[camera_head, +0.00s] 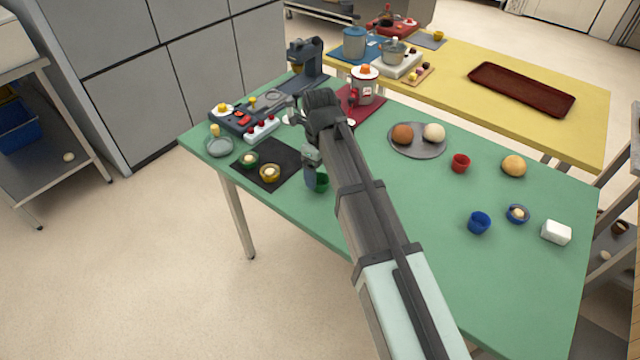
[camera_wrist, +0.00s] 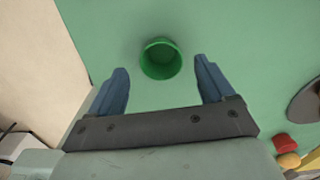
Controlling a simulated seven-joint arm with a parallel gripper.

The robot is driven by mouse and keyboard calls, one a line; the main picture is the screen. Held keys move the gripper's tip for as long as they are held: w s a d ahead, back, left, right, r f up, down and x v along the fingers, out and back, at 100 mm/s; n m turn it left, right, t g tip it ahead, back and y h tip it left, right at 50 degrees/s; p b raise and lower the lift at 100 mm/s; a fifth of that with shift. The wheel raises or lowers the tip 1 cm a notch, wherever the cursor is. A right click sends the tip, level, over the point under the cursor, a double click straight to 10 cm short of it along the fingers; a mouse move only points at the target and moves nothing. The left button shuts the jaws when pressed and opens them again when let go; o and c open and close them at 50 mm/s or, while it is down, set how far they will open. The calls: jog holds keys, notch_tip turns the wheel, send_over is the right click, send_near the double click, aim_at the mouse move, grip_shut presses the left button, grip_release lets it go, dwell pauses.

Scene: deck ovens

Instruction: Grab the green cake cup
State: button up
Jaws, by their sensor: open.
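The green cake cup (camera_head: 321,182) stands upright and empty on the green table near its left front edge. In the head view my gripper (camera_head: 310,178) is right above and beside it, and the arm hides part of the surroundings. In the wrist view the green cup (camera_wrist: 160,59) lies just beyond the fingertips, centred between the two blue fingers. My gripper (camera_wrist: 160,85) is open and empty, with bare table between its fingers.
A black mat (camera_head: 276,176) with two small filled cups lies left of the green cup. A red cup (camera_head: 460,163) and a blue cup (camera_head: 479,222) stand to the right. The green table (camera_head: 420,270) has clear room around them. A yellow table (camera_head: 450,75) stands behind.

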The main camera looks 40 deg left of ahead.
aim_at(320, 180)
notch_tip(320, 180, down, 4)
jog(key=shift+w+f, duration=0.1)
jog(key=c, duration=1.1)
